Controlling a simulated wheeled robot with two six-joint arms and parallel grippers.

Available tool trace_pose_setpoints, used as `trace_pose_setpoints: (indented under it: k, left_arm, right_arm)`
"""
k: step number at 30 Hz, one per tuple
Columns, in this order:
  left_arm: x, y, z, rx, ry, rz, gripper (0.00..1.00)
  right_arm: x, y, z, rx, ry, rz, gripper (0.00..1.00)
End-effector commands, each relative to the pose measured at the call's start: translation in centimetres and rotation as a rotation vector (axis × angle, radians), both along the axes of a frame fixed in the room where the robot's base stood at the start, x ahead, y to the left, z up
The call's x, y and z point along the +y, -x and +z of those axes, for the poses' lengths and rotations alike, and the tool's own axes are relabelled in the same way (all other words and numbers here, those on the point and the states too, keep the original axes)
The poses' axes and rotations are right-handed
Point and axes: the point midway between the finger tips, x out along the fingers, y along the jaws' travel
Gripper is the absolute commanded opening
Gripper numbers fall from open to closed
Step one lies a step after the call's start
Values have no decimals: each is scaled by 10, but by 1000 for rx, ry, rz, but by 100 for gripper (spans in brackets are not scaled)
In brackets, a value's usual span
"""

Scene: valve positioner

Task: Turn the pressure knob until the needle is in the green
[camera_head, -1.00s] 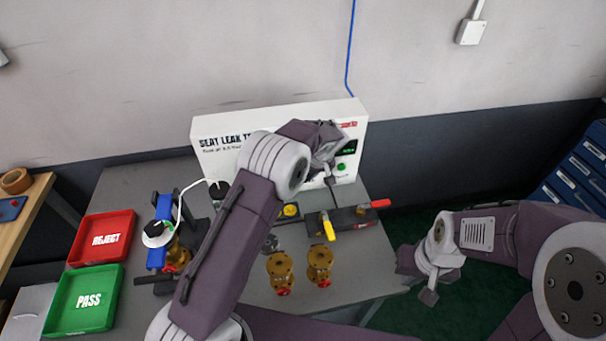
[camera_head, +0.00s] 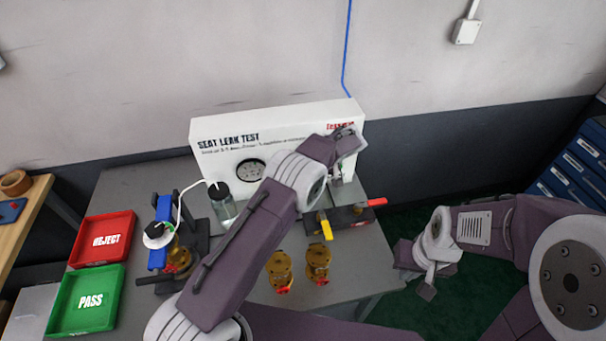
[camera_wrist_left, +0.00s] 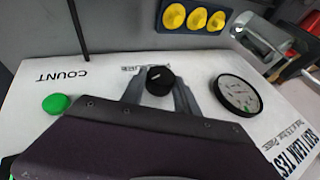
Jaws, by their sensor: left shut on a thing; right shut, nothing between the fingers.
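The white seat leak test box (camera_head: 215,150) stands at the back of the bench. The black pressure knob (camera_wrist_left: 158,80) is on its face between the green button and the round gauge (camera_wrist_left: 238,95). My left gripper (camera_wrist_left: 160,88) is shut on the knob, with a finger on each side. The gauge also shows in the head view (camera_head: 250,170), partly clear of my arm; its needle and green band are too small to read. The knob is hidden in the head view by my left arm. My right gripper (camera_head: 427,291) is shut and empty, right of the bench.
A red reject tray (camera_head: 130,224) and a green pass tray (camera_head: 116,290) lie at the left. A blue clamp (camera_head: 160,235) holds a brass valve. Two brass valves (camera_head: 280,268) (camera_head: 318,260) stand near the front. A glass jar (camera_head: 223,205) stands before the box.

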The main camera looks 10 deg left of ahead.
Motion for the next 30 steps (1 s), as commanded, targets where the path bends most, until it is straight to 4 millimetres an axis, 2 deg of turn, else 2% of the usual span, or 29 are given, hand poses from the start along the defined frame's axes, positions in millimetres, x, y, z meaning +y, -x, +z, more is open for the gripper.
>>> trace_pose_setpoints:
  k: [1, 3, 13, 16, 24, 30]
  left_arm:
    - [-1, 0, 1, -1, 1, -3, 42]
    - [-1, 0, 1, -2, 1, -2, 59]
    - [-2, 0, 3, -1, 1, -2, 59]
    - [-11, 3, 15, -4, 2, -4, 59]
    - [-41, 14, 63, -4, 2, -4, 59]
    - [-49, 18, 76, -2, 1, -2, 59]
  right_arm:
    - [0, 0, 0, 0, 0, 0, 0]
    - [0, 0, 0, 0, 0, 0, 0]
    - [0, 0, -1, 0, 0, 0, 0]
    - [0, 0, -4, 0, 0, 0, 0]
    - [0, 0, -6, 0, 0, 0, 0]
    - [0, 0, -6, 0, 0, 0, 0]
